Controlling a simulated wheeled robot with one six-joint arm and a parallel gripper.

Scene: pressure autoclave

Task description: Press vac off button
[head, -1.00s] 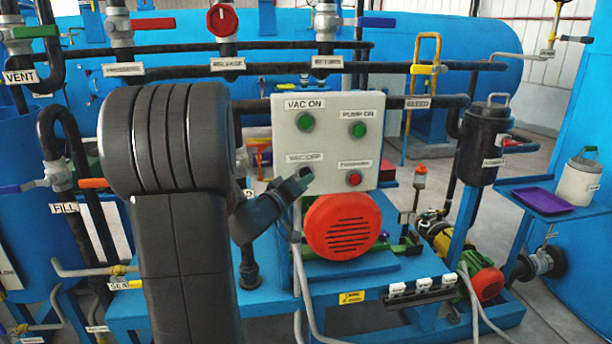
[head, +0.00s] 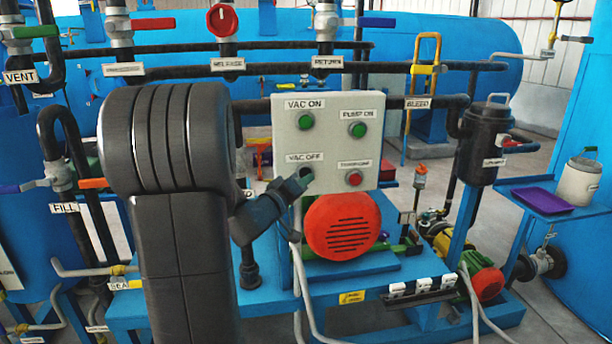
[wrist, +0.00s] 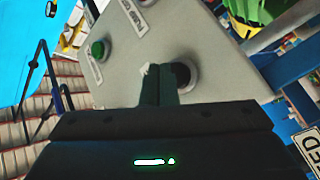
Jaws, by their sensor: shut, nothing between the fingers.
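The grey control panel (head: 330,150) faces me in the head view. The VAC OFF label (head: 305,157) is readable on its lower left. Below the label, the button is mostly hidden by my gripper (head: 305,179), which reaches up to it from the lower left. In the wrist view my gripper (wrist: 158,84) is shut and empty, its tips close to the panel face. The dark VAC OFF button (wrist: 182,75) in its grey ring shows just right of the fingers, which partly overlap it. I cannot tell whether the tips touch it.
The green PUMP ON button (head: 358,130) and a red button (head: 354,178) are on the panel's right. An orange-red motor (head: 343,226) sits just below the panel.

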